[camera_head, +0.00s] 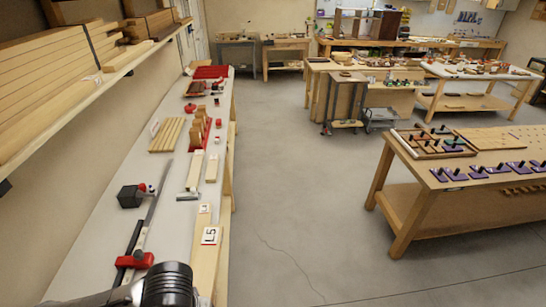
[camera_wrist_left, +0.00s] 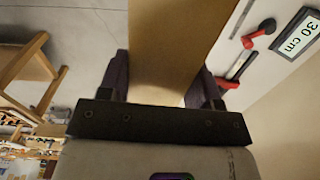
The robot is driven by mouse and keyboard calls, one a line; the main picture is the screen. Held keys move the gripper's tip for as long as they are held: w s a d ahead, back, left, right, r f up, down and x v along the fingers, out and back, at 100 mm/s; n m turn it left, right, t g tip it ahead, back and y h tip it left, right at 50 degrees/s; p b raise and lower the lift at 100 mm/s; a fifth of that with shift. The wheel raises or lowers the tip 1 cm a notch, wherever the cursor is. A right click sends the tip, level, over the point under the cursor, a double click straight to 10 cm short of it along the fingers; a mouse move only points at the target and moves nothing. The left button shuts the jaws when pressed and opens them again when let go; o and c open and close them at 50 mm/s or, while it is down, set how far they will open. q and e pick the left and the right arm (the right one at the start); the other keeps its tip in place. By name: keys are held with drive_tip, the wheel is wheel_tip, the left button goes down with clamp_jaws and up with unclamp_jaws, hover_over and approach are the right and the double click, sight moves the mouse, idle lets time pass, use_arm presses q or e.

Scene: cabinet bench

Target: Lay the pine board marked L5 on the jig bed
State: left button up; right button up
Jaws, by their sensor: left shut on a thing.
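The pine board marked L5 (camera_head: 204,272) shows at the bottom of the head view, along the right edge of the left bench, with its white and red label facing up. In the left wrist view my left gripper (camera_wrist_left: 160,82) is shut on a pale wooden board (camera_wrist_left: 172,35), its dark fingers on either side. The board's label is out of that view, but it appears to be L5. In the head view only a black round part of my left arm shows; the fingers are hidden. I cannot tell for sure which surface is the jig bed. My right gripper is not in view.
The left bench (camera_head: 110,222) carries a red and black clamp (camera_head: 134,261), a black block (camera_head: 130,196) and several wooden strips (camera_head: 167,134). A right bench holds a holed panel (camera_head: 497,138). Floor between is clear.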

use_arm(q)
drive_tip(key=shift+m, duration=0.3)
drive_tip(key=r+p, duration=0.2)
drive_tip(key=r, duration=0.1)
drive_tip(key=s+a+r+p, duration=0.1)
drive_tip(key=r+p, duration=0.1)
drive_tip(key=r, duration=0.1)
drive_tip(key=r+p, duration=0.2)
drive_tip(key=r, duration=0.1)
drive_tip(key=shift+s+a+r, duration=0.25)
drive_tip(key=shift+a+r, duration=0.1)
wheel_tip(320, 180, up, 12)
drive_tip(key=w+a+p, duration=0.1)
drive_tip(key=a+p, duration=0.1)
drive_tip(key=p, duration=0.7)
drive_tip(key=shift+w+a+r+p, duration=0.15)
drive_tip(key=shift+w+r+p, duration=0.05)
drive_tip(key=shift+w+p, duration=0.2)
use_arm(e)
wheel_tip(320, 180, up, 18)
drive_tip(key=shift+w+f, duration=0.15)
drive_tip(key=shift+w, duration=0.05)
use_arm(q)
drive_tip(key=shift+s+a, duration=0.1)
